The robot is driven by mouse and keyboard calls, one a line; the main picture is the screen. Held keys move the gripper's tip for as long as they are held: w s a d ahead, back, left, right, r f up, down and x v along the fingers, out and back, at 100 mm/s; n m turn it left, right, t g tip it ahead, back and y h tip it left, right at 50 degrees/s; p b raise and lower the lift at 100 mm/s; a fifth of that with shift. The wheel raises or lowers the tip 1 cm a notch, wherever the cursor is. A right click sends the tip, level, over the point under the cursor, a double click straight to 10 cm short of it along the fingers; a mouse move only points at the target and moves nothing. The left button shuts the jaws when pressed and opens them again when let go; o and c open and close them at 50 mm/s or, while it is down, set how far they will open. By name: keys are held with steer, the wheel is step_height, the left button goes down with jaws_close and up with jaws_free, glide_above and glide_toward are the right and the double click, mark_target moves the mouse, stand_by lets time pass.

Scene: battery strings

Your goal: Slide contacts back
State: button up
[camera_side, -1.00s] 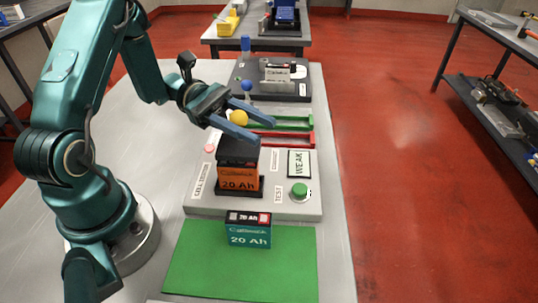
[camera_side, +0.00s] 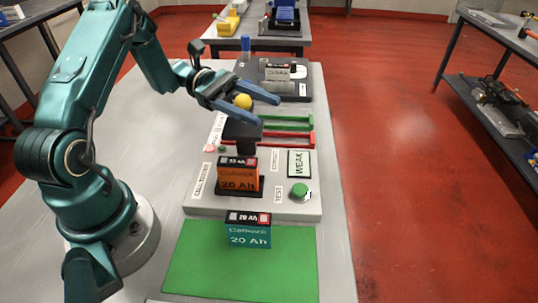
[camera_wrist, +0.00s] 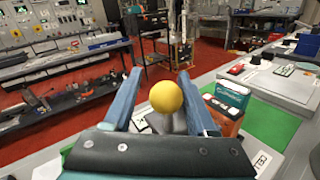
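The cell tester (camera_side: 300,208) holds an orange 20 Ah battery (camera_side: 238,180), upright in its black seat. The black contact block (camera_side: 243,133) stands behind the battery, and the battery's top shows clear. A yellow ball knob (camera_side: 243,101) sits above the block. My gripper (camera_side: 270,110) has its two blue fingers spread, with the knob between them. In the wrist view the knob (camera_wrist: 166,97) shows between the fingers (camera_wrist: 163,100), with a visible gap at the left finger. The orange battery (camera_wrist: 226,122) is partly hidden behind the right finger there.
A teal 20 Ah battery (camera_side: 248,232) stands at the back edge of a green mat (camera_side: 240,275). The tester has a WEAK display (camera_side: 299,163) and a green TEST button (camera_side: 299,191). Green (camera_side: 296,122) and red (camera_side: 290,138) rails lie behind it, before a dark station (camera_side: 290,90).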

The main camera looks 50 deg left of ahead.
mark_target(237, 97)
steer(key=shift+o, duration=0.2)
steer(key=shift+s, duration=0.1)
steer(key=shift+v, duration=2.55)
steer(key=shift+s+d+r+m+g+y, duration=0.1)
steer(key=shift+d+r+m+g+y, duration=0.25)
steer(key=shift+d+g, duration=0.2)
steer(key=d+m, duration=0.1)
steer(key=s+d+r+g+y, duration=0.1)
steer(key=d+m+g+y, duration=0.1)
steer(key=shift+s+d+r+m+g, duration=0.15)
steer(key=shift+s+r+m+g, duration=0.15)
steer(key=shift+r+m, duration=0.1)
steer(key=s+d+m+t+y, duration=0.1)
steer(key=s+m+t+y, duration=0.1)
steer(key=s+m+y, duration=0.3)
steer(key=s+d+r+m+t+y, duration=0.1)
steer(key=s+m+t+y, duration=0.2)
steer(key=s+m+y, duration=0.3)
steer(key=m+y, duration=0.3)
steer(key=y, duration=0.1)
steer(key=shift+d+m, duration=0.35)
